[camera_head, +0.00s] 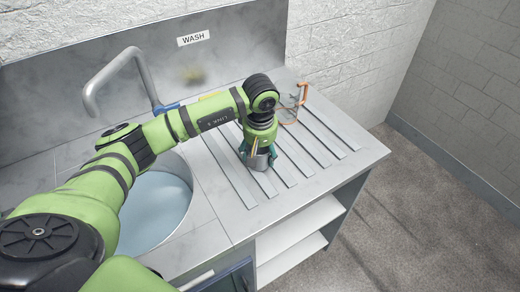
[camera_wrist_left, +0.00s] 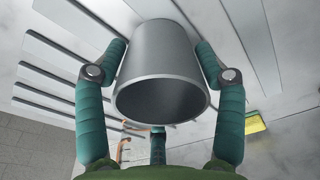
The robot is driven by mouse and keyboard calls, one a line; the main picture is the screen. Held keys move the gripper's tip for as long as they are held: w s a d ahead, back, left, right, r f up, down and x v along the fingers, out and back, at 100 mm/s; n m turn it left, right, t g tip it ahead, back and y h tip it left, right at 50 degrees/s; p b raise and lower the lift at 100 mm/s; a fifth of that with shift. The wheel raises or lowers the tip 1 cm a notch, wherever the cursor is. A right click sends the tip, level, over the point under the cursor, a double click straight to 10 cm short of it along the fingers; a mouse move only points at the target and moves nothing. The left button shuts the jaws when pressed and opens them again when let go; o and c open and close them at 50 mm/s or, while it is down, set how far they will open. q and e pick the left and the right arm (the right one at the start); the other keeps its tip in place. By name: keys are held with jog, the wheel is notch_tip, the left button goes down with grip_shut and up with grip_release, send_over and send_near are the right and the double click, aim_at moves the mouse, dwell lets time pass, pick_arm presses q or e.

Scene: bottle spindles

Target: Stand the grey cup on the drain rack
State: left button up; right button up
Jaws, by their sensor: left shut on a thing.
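The grey cup (camera_head: 262,162) is held in my left gripper (camera_head: 259,153) over the ribbed drain rack (camera_head: 325,135), near its left side. In the left wrist view the grey cup (camera_wrist_left: 160,65) sits between the teal fingers of my left gripper (camera_wrist_left: 160,60), with its open mouth towards the camera. The slats of the drain rack (camera_wrist_left: 60,72) show beyond it. The cup looks roughly upright. Whether its base touches the slats I cannot tell. My right gripper is not in view.
A clear glass vessel with copper-coloured trim (camera_head: 290,108) stands at the rack's back. A round sink basin (camera_head: 155,212) with a grey tap (camera_head: 120,75) lies to the left. A yellow item (camera_wrist_left: 255,123) shows in the left wrist view. The rack's front right is clear.

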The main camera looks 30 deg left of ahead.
pick_arm(q)
jog(key=shift+f, duration=0.1)
jog(key=o, duration=1.3)
jog(key=shift+r, duration=0.45)
jog(key=shift+s+d+r+b, duration=0.2)
jog(key=shift+r+b, duration=0.4)
jog(key=shift+r, duration=1.3)
jog(key=shift+s+d+r+b, duration=0.1)
jog(key=shift+s+r+b, duration=0.35)
jog(key=shift+r, duration=1.4)
jog(key=shift+d+r+b, duration=0.1)
jog(key=shift+r+b, duration=0.65)
jog(key=shift+r, duration=1.15)
